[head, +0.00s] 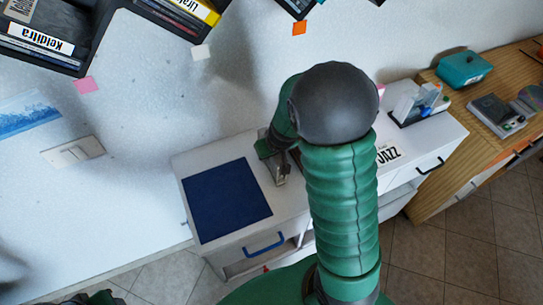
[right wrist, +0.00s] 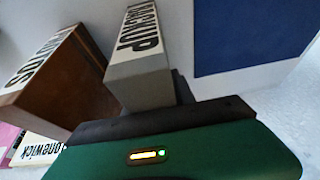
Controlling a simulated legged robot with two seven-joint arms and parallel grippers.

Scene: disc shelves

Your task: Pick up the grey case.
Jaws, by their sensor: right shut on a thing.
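The grey case (right wrist: 140,86) stands upright in the right wrist view, with a white label reading BACKUP on its narrow side. My right gripper (right wrist: 165,112) is shut on its near end. In the head view my right gripper (head: 272,152) is at the right edge of the blue mat (head: 228,198), with a grey piece of the case (head: 280,174) showing below it. My own arm hides much of the area. My left gripper does not show; only a dark and green part of me is at the bottom left.
A brown case (right wrist: 62,82) and a white-labelled case (right wrist: 38,150) stand left of the grey case. The blue mat (right wrist: 245,35) is bare. A white cabinet (head: 190,165) carries it. Shelves with cases (head: 45,40) hang at the top left. A teal box (head: 464,68) stands right.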

